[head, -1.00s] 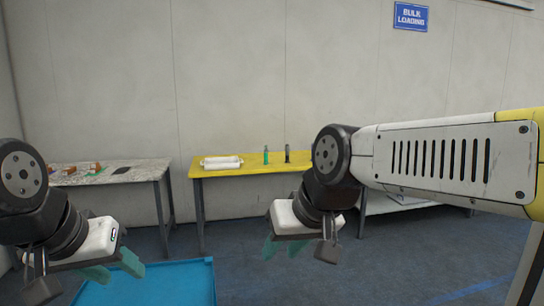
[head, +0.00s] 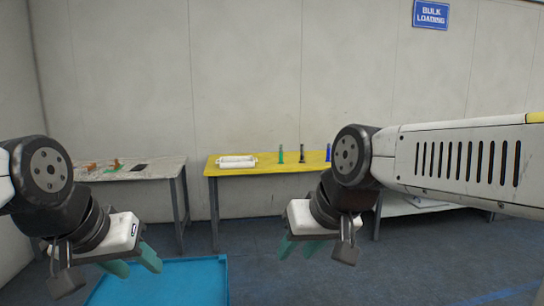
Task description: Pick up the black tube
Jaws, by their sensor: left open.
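The black tube (head: 302,153) stands upright on the yellow table (head: 262,168) by the far wall. A green tube (head: 281,153) stands to its left and a blue tube (head: 328,152) to its right, close to my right arm. My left gripper (head: 134,264) is open and empty at the lower left, well short of the table. My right gripper (head: 300,247) is in the lower middle, its teal fingers apart and empty, below the tubes in the picture. Neither gripper touches a tube.
A white rack-like object (head: 237,162) lies on the yellow table's left part. A grey table (head: 150,172) with small orange items and a dark flat piece stands left. A blue tray-like surface (head: 180,285) is low in front. A white shelf (head: 400,208) is partly behind my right arm.

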